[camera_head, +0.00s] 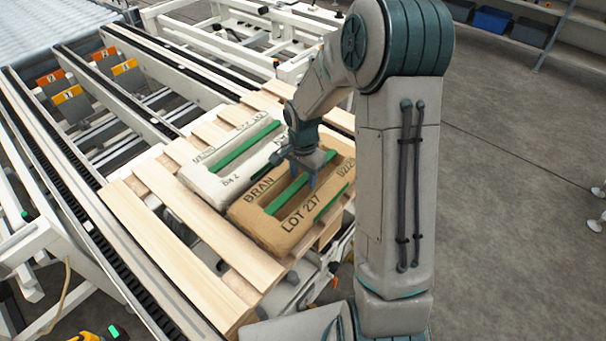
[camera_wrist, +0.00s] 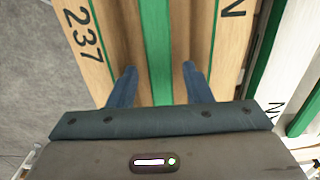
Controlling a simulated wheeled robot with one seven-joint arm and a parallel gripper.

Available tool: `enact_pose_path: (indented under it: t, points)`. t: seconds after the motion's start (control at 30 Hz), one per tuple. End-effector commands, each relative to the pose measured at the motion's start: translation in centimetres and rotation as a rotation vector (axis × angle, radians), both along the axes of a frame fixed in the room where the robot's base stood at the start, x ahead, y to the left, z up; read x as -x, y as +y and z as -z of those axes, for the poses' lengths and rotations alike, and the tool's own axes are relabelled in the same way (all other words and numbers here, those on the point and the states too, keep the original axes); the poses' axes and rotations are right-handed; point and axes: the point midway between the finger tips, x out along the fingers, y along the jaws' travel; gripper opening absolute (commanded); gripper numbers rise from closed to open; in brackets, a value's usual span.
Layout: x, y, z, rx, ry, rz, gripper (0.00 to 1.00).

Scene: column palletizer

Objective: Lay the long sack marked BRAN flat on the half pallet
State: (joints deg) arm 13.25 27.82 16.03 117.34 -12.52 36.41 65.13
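The brown sack marked BRAN and LOT 237 (camera_head: 275,232) lies flat on the slatted wooden pallet (camera_head: 215,247), near its right side. It has green stripes and shows close up in the wrist view (camera_wrist: 98,35). My gripper (camera_head: 302,174) is over the middle of this sack, pointing down. In the wrist view its two blue fingers (camera_wrist: 158,80) stand apart, with the sack's middle green stripe between them. I cannot tell whether the fingertips touch the sack. My gripper hides part of the sack's top.
A white sack with green stripes (camera_head: 208,184) lies right beside the brown one on the pallet. Bare slats show at the pallet's front left. Conveyor rails (camera_head: 60,150) run along the left, and a white frame (camera_head: 225,45) stands behind. Open floor lies to the right.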

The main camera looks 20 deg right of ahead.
Motion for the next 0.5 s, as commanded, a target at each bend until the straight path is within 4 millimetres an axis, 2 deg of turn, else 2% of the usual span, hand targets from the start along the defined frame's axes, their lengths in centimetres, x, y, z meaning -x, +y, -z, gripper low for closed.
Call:
enact_pose_path:
  t: [0.13,0.23,0.5]
  points:
    - [0.0,0.0,-0.4,0.000,0.000,0.000,0.45]
    - [-0.1,0.0,-1.6,0.001,-0.004,0.001,0.45]
    - [-0.1,0.0,-7.5,0.001,-0.006,0.001,0.45]
